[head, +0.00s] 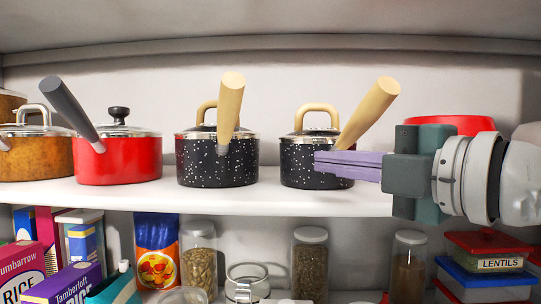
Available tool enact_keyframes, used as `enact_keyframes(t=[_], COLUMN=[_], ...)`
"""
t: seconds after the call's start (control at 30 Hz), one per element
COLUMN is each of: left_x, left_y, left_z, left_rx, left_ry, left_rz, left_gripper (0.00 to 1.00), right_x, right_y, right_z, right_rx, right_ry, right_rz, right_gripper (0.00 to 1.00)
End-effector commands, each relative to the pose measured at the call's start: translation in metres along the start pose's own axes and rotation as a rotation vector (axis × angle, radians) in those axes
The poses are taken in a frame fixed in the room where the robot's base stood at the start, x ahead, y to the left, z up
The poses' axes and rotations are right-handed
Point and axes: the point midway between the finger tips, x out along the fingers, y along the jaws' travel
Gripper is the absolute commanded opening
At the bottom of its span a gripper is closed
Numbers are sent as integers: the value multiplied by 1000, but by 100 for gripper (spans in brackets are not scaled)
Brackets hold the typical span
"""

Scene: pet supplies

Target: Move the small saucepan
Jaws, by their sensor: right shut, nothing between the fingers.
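Several lidded saucepans stand in a row on the white shelf (120,196). A black speckled saucepan (300,161) with a wooden handle (371,110) is right of centre. A similar black speckled saucepan (215,165) stands to its left. Then come a red saucepan (118,161) with a grey handle and a brown-orange saucepan (38,158) at the left edge. Which one is meant by small is not clear. My right gripper (318,162) comes in from the right, its purple fingers shut and empty across the front of the right speckled saucepan; contact cannot be told. My left gripper is not in view.
A red pot (452,123) is mostly hidden behind my right gripper. The lower shelf holds jars (310,262), boxes (78,284), an orange-and-blue packet (157,252) and stacked containers (487,262). Free shelf front shows before the pans.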

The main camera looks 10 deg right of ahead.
Motion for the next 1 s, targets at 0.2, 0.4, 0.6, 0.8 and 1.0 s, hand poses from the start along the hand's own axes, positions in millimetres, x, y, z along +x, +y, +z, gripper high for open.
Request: enact_keyframes(t=[0.2, 0.4, 0.6, 0.8, 1.0], left_x=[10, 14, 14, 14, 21], left_y=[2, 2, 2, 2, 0], left_z=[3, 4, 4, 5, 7], left_rx=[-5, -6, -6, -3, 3], left_ry=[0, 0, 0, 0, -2], left_rz=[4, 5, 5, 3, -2], left_gripper=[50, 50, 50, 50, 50], right_x=[33, 45, 47, 47, 56], right_y=[-2, -2, 0, 0, -1], right_z=[14, 26, 28, 28, 37], right_rx=[-2, -1, -1, -1, -3], right_ry=[-2, 0, 0, 0, 0], right_rz=[1, -1, -1, -1, 0], right_gripper=[0, 0, 0, 0, 0])
